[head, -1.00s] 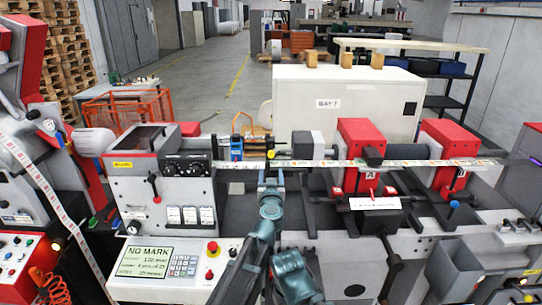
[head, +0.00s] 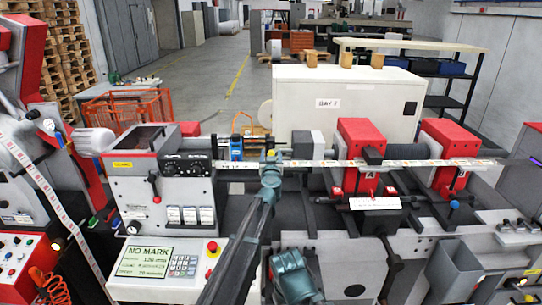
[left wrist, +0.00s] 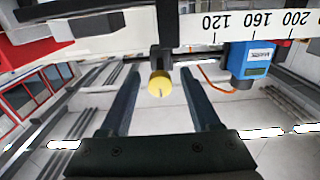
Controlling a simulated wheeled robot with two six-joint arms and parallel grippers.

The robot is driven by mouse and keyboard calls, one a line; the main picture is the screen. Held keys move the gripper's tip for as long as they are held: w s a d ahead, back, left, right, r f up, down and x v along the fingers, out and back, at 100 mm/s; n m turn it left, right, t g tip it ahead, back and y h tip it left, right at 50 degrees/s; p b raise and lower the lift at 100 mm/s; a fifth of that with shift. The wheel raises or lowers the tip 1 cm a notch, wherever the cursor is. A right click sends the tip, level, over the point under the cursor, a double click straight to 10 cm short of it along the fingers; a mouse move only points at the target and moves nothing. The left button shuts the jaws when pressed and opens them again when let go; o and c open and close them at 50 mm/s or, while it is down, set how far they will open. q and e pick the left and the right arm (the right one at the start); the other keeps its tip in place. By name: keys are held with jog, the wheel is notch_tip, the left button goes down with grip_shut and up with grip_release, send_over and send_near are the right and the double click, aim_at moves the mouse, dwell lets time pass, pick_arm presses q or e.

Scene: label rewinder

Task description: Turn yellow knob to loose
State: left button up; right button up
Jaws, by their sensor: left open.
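The yellow knob (left wrist: 159,83) shows in the left wrist view as a small round knob with a dark mark, on a grey mount below a dark bar. My left gripper (left wrist: 155,85) is open, with one dark finger on each side of the knob and gaps between. I cannot tell how far the fingertips reach past it. In the head view my left gripper (head: 270,158) is at the paper web beside the rewinder's left unit, and it mostly covers the knob.
A blue sensor box (left wrist: 250,62) hangs close to the right finger in the left wrist view, beside a numbered scale (left wrist: 258,25). A printed web (head: 335,163) runs across the machine. Red blocks (head: 362,145) stand to the right, and a screen panel (head: 150,258) is at front left.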

pick_arm(q)
grip_shut()
dwell(0.3)
dwell(0.3)
jog(key=n, duration=0.4)
jog(key=shift+n, duration=0.4)
jog(key=n, duration=0.4)
jog(key=shift+n, duration=0.3)
jog(key=n, duration=0.4)
jog(key=shift+n, duration=2.2)
